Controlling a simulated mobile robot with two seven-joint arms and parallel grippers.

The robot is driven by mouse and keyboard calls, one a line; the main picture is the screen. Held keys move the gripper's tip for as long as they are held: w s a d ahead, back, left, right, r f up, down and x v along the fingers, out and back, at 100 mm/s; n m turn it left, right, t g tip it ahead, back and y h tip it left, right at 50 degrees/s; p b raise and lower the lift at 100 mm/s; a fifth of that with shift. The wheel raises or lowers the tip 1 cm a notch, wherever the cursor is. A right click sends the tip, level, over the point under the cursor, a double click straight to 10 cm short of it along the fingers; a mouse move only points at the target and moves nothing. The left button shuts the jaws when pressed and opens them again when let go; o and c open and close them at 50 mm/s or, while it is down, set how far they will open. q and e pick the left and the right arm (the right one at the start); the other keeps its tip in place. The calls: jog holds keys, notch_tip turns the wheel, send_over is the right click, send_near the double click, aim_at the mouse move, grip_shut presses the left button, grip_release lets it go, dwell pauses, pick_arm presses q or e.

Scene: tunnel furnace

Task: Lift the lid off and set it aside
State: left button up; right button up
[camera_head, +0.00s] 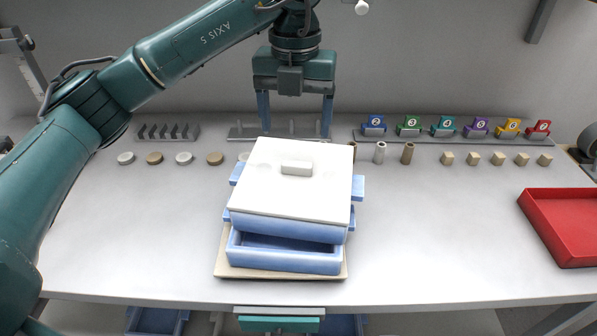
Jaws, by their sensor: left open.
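The white lid (282,203) is a flat slab with a raised block handle (297,168) on top. It sits over a stack of blue trays in the middle of the table. The upper blue tray (288,227) shows under the lid's front edge. A lower blue tray (284,262) sticks out towards the front, on a beige board (222,267). The inside under the lid is hidden. My left gripper (296,132) is open, pointing down with fingers wide apart. In the picture it is just above and behind the lid, not touching the handle. My right gripper is not in view.
A red tray (565,222) stands at the right edge. Numbered coloured blocks (475,127) stand on a rack at the back right, with small tan blocks before them. Round discs (155,158) lie at the back left. The table is clear left and right of the trays.

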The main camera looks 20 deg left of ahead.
aim_at(297, 163)
pick_arm(q)
notch_tip(297, 163, down, 8)
jog(key=shift+f+p, duration=0.1)
jog(key=shift+p, duration=0.7)
jog(key=shift+d, duration=0.1)
jog(key=c, duration=1.4)
